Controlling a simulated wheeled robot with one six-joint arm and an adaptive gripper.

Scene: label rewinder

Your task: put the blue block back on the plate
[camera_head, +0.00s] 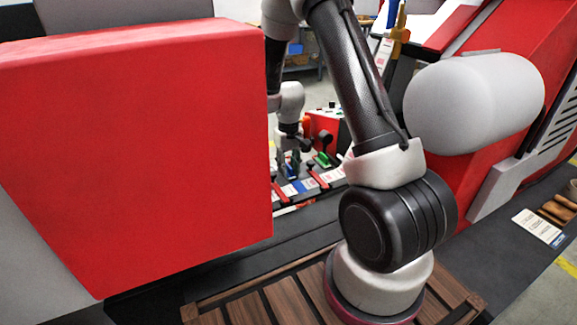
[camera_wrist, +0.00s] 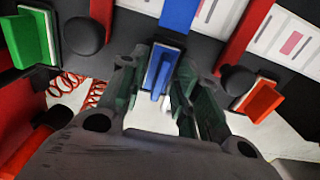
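In the wrist view a blue block (camera_wrist: 161,68) with a pale edge stands at the near end of a blue strip (camera_wrist: 179,14). My gripper (camera_wrist: 158,72) points at it with its two dark fingers apart, one on each side of the block. A gap shows on the left side; contact on the right is unclear. In the head view my gripper (camera_head: 291,143) hangs over the row of coloured strips, small and partly hidden. I cannot make out which part is the plate.
A green block (camera_wrist: 31,40) and a black knob (camera_wrist: 84,36) are to the left, another black knob (camera_wrist: 237,80) and an orange-red block (camera_wrist: 262,99) to the right. A large red housing (camera_head: 140,150) and a grey roller (camera_head: 474,103) flank the work area.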

